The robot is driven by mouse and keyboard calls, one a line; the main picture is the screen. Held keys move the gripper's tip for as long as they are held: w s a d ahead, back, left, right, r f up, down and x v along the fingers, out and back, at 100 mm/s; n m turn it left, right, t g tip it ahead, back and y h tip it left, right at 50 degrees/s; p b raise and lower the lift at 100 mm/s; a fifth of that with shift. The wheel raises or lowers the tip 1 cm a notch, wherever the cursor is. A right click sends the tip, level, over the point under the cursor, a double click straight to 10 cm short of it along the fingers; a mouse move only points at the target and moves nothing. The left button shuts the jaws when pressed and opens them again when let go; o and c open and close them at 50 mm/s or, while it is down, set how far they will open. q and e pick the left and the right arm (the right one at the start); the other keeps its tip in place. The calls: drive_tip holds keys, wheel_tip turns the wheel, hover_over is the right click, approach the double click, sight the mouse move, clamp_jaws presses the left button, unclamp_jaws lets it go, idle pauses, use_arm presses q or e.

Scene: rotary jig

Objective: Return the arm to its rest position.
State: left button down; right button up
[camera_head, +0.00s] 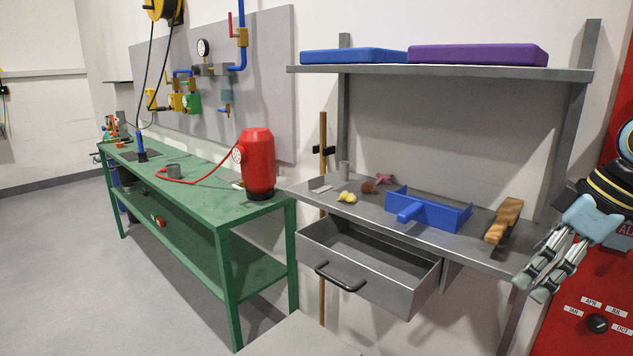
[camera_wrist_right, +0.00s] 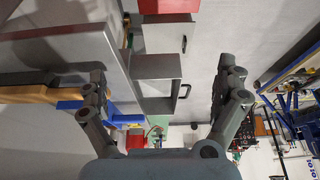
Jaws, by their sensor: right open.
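My right gripper (camera_head: 540,275) is at the right of the head view, beside the right end of the grey workbench. In the right wrist view the right gripper (camera_wrist_right: 165,82) has its two fingers spread wide apart with nothing between them. My left gripper is in neither view. The grey workbench (camera_head: 470,250) has an open, empty drawer (camera_head: 370,265) pulled out at its front.
A red cabinet (camera_head: 580,335) with a dial stands at the right, close to the right gripper. A green table (camera_head: 215,205) with a red tank (camera_head: 257,162) is at left. The left floor is clear.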

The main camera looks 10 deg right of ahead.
drive_tip(key=s+a+f+m+g+b, duration=0.15)
drive_tip(key=s+f+b, duration=0.3)
drive_tip(key=f, duration=1.05)
drive_tip(key=s+a+f+m+g+b, duration=0.1)
drive_tip(key=s+f+m+b, duration=0.35)
drive_tip(key=f, duration=1.05)
drive_tip(key=s+a+f+g+b, duration=0.15)
drive_tip(key=s+f, duration=0.55)
drive_tip(key=f, duration=0.9)
use_arm(q)
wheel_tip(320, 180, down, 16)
drive_tip(key=b, duration=0.5)
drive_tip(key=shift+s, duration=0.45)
use_arm(e)
drive_tip(key=s+a+f+h, duration=0.1)
drive_tip(key=s+a+f, duration=0.1)
drive_tip(key=s+f, duration=0.8)
drive_tip(key=s+a+f+m+t+h, duration=0.1)
drive_tip(key=s+a+f+h, duration=0.1)
drive_tip(key=s+f, duration=0.9)
drive_tip(key=s+a, duration=0.1)
drive_tip(key=s, duration=0.3)
drive_tip(key=shift+a+f+h, duration=0.2)
drive_tip(key=shift+f+h, duration=0.1)
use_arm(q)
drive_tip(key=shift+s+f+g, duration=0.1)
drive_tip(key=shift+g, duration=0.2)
